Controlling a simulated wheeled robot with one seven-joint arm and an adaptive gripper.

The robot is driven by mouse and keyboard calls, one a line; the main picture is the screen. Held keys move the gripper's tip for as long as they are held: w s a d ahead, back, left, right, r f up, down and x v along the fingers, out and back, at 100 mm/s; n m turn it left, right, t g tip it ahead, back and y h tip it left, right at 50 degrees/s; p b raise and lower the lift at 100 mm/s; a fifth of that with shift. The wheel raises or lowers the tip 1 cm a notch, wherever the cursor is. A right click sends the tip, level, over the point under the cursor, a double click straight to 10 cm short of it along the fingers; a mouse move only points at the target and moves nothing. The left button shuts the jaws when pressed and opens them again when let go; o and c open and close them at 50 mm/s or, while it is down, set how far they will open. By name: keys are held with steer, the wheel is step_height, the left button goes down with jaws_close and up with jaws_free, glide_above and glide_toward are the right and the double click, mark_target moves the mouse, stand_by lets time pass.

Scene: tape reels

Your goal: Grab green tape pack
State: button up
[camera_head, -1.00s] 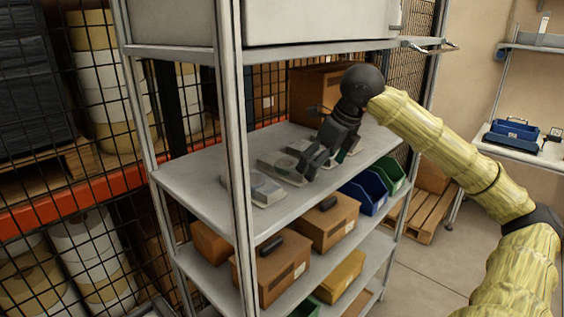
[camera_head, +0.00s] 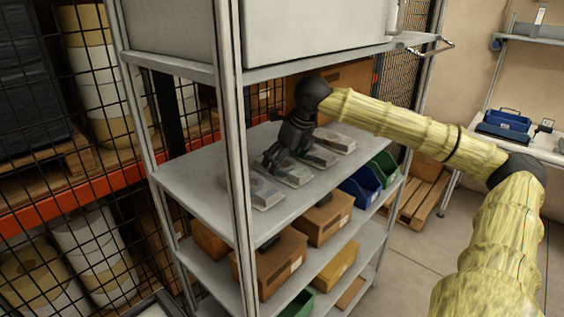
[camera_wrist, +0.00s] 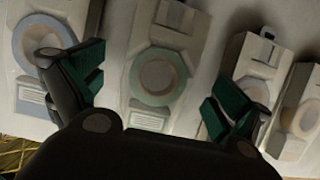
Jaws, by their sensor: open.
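The green tape pack (camera_wrist: 157,82) lies flat on the shelf, a pale pack with a green ring around its round middle. In the wrist view it sits between the two spread fingers of my gripper (camera_wrist: 150,92). In the head view my gripper (camera_head: 275,160) is open above the row of packs, with its fingers pointing down. The pack under it (camera_head: 291,174) is partly hidden by the fingers. I cannot tell from these views whether the fingers touch anything.
A blue-ringed pack (camera_wrist: 42,50) lies to the left in the wrist view, and two packs with beige rings (camera_wrist: 248,80) lie to the right, close together. A metal upright (camera_head: 236,170) and the upper shelf (camera_head: 310,62) border the space. Blue and green bins (camera_head: 361,190) stand below.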

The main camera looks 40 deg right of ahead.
steer(key=shift+w+f, duration=0.3)
steer(key=shift+f, duration=0.35)
steer(key=shift+s, duration=0.1)
steer(key=c, duration=1.3)
steer(key=shift+r, duration=0.15)
